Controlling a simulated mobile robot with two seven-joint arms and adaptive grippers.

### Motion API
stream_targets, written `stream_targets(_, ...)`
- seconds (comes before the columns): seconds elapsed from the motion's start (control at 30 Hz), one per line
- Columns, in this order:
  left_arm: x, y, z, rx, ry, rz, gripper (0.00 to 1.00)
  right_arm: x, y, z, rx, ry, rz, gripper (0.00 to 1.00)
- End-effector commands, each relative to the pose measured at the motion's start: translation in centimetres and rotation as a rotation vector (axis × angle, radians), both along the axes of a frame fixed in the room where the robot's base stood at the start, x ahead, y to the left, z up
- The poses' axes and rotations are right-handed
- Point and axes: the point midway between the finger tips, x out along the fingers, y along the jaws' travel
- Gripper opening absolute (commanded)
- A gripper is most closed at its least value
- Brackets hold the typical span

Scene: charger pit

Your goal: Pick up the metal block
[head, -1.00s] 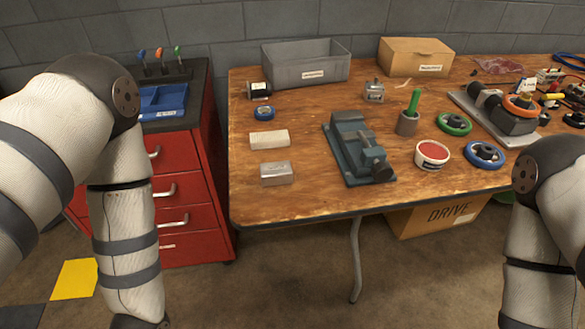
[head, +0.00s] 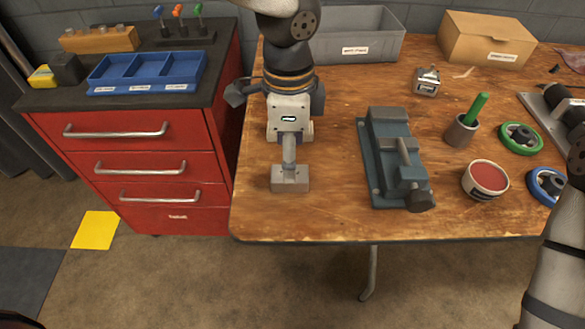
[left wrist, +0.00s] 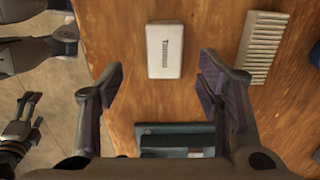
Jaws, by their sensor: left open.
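The metal block (head: 290,183) is a small silvery box lying flat near the table's front left. In the left wrist view it is a pale block (left wrist: 164,50) with dark lettering. My left gripper (head: 289,158) points down above it, partly covering it in the head view. In the left wrist view its fingers (left wrist: 160,86) are spread with nothing between them, and the block shows beyond the gap. I cannot tell the exact height gap. My right gripper (left wrist: 32,118) shows at the left wrist view's left edge, over the floor, with its fingers apart and empty.
The blue-grey vise (head: 394,160) stands right of the block. A ribbed pale block (left wrist: 265,47) lies close to it, mostly hidden by my arm in the head view. A grey bin (head: 355,38) is behind.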

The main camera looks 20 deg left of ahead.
Motion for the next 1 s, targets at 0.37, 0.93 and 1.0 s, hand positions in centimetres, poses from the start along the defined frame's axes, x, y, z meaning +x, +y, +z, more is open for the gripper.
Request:
stream_targets(0.37, 0.3, 0.2, -6.3, 0.001, 0.003, 0.001, 0.60, -0.7, 0.0, -0.8, 0.000, 0.026, 0.000, 0.85)
stream_targets(0.93, 0.4, 0.2, -6.8, -0.001, -0.002, 0.003, 0.00, -0.7, 0.0, -0.8, 0.000, 0.025, 0.000, 0.85)
stream_targets(1.0, 0.4, 0.2, -6.7, -0.001, -0.003, 0.003, 0.00, -0.7, 0.0, -0.8, 0.000, 0.025, 0.000, 0.85)
